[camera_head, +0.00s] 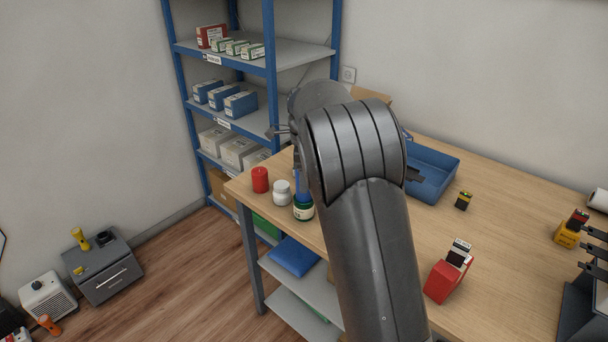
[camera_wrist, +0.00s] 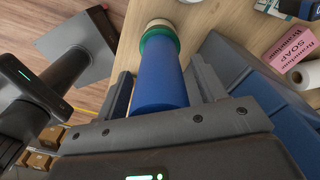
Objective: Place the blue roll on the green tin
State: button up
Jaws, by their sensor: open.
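The blue roll (camera_head: 302,182) stands upright on top of the green tin (camera_head: 303,212), near the left end of the counter. In the wrist view the blue roll (camera_wrist: 160,78) lies between the two fingers of my gripper (camera_wrist: 162,92), with the green tin (camera_wrist: 157,40) directly beyond its far end. My gripper is open, with a finger on each side of the roll; whether either finger touches it I cannot tell. In the head view my arm hides most of the gripper.
A red cylinder (camera_head: 260,180) and a white jar (camera_head: 282,193) stand left of the tin. A blue tray (camera_head: 432,178) is behind my arm to the right. A red box (camera_head: 446,282) sits nearer the front. A blue-framed shelf (camera_head: 270,95) stands behind the counter's left end.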

jog(key=shift+r, duration=0.1)
notch_tip(320, 180, up, 12)
jog(key=shift+f, duration=0.15)
jog(key=shift+s+d+r, duration=0.1)
jog(key=shift+r, duration=0.2)
jog(key=s+d+r+n+t+y, duration=0.15)
jog(key=s+d+n, duration=0.25)
jog(key=s, duration=0.5)
jog(key=s+d+r+n+t, duration=0.1)
jog(key=s+d+r+n, duration=0.25)
jog(key=s, duration=0.45)
jog(key=s+d+f+n+t, duration=0.1)
jog(key=s+f+n, duration=0.3)
jog(key=s, duration=0.6)
jog(key=s+d+f+n+t+h, duration=0.1)
jog(key=s+f+n+t, duration=0.1)
jog(key=s+f+n, duration=0.2)
jog(key=s+n, duration=0.3)
jog(key=s, duration=0.3)
jog(key=shift+s+f+n, duration=0.15)
jog(key=shift+f+n, duration=0.2)
jog(key=shift+f, duration=0.05)
jog(key=shift+d+h, duration=0.1)
jog(key=shift+h, duration=0.15)
